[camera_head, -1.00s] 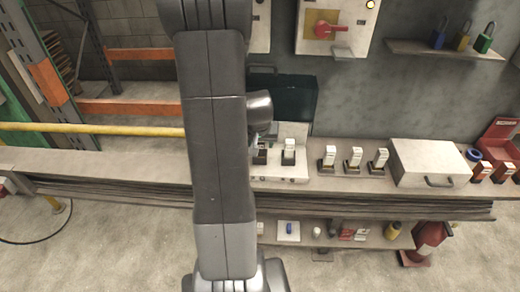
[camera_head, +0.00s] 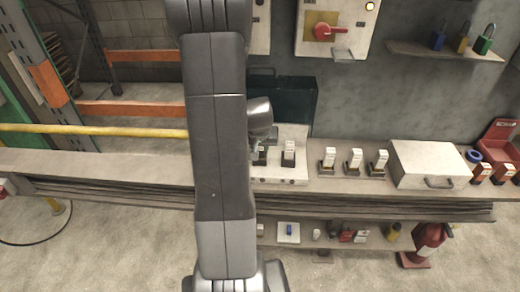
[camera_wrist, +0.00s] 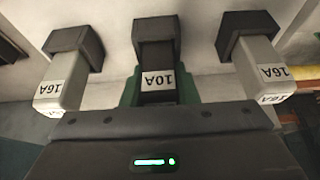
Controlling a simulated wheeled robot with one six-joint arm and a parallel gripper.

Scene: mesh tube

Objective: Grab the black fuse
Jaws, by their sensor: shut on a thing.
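The black fuse (camera_wrist: 158,82), with a white 10A label, shows in the middle of the wrist view, in line with a black holder (camera_wrist: 157,32). My gripper (camera_wrist: 159,94) is shut on it, with green finger parts showing at both sides. I cannot tell whether the fuse is still seated in the holder. In the head view my arm hides most of the gripper, at the left part of the white fuse panel (camera_head: 292,181).
White 16A fuses stand close on the left (camera_wrist: 62,82) and right (camera_wrist: 262,68) of the black one. Several more white fuses (camera_head: 354,157) and a grey-white case (camera_head: 428,163) stand to the right on the bench. A dark open lid (camera_head: 290,98) rises behind.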

